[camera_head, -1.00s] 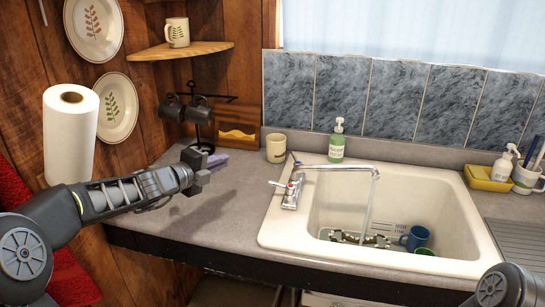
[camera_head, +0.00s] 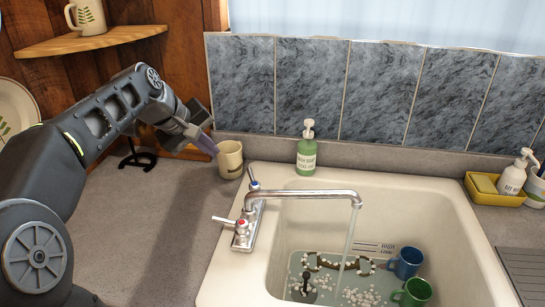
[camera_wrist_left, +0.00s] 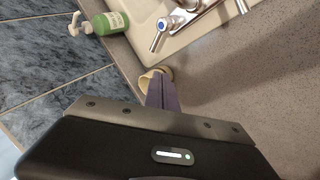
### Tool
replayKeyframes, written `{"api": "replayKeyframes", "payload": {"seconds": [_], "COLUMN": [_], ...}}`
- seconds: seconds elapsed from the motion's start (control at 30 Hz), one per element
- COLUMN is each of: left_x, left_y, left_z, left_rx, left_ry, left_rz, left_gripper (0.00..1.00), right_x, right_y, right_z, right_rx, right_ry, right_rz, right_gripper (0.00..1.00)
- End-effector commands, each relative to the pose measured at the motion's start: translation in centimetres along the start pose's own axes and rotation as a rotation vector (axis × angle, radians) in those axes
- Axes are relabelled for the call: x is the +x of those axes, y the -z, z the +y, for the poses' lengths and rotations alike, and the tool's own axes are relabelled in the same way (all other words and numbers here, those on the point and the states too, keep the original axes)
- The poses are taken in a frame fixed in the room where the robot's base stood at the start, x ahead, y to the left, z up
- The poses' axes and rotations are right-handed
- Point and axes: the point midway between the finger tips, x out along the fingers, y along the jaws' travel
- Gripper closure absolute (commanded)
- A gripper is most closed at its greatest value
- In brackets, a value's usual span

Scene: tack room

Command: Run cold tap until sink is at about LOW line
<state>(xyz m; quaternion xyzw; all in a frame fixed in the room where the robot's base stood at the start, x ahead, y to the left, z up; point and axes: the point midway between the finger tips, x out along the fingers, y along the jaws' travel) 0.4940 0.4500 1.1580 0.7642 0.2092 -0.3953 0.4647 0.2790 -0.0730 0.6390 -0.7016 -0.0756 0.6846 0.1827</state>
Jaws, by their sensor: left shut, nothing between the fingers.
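The white sink (camera_head: 228,262) has a chrome tap (camera_head: 305,193) on its left rim. The blue-marked cold handle (camera_head: 253,181) sits behind the red-marked one (camera_head: 239,222); it also shows in the wrist view (camera_wrist_left: 166,25). A thin water stream (camera_head: 349,243) runs from the spout into the sink. Water with white foam bits covers the bottom. Dark marks with small lettering (camera_head: 384,248) show on the far inner wall; the lettering is hard to read. My left gripper (camera_head: 210,146) is shut and empty, beside the cream mug and behind-left of the tap, apart from the handles.
The cream mug (camera_head: 230,160) and green soap bottle (camera_head: 307,150) stand behind the tap. A blue mug (camera_head: 406,262) and green mug (camera_head: 412,293) sit in the sink. A yellow tray (camera_head: 487,196) is at right.

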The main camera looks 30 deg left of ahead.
Motion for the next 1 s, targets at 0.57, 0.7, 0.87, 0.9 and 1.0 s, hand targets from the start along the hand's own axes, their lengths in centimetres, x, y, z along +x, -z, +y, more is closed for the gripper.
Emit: {"api": "replayKeyframes", "payload": {"seconds": [0.57,0.7,0.87,0.9,1.0], "left_x": [0.0,0.4,1.7,2.3,3.9], "left_y": [-0.4,-0.4,-0.5,-0.5,-0.6], "left_z": [-1.4,-1.4,-1.5,-1.5,-1.6], "left_rx": [0.327,0.326,0.325,0.324,0.324], "left_ry": [0.054,0.054,0.055,0.055,0.055], "left_rz": [-0.027,-0.028,-0.03,-0.03,-0.032], "left_gripper": [1.0,1.0,1.0,1.0,1.0], "right_x": [0.0,-0.1,-0.3,-0.3,-0.6], "right_y": [0.0,0.0,0.0,0.0,0.0], "right_z": [0.0,0.0,-0.1,-0.1,-0.2], "right_rx": [-0.001,-0.001,0.0,0.0,0.001], "right_ry": [0.0,0.0,-0.001,-0.001,-0.002], "right_rz": [0.001,0.001,0.0,0.0,0.0], "right_gripper": [0.64,0.64,0.64,0.64,0.64]}}
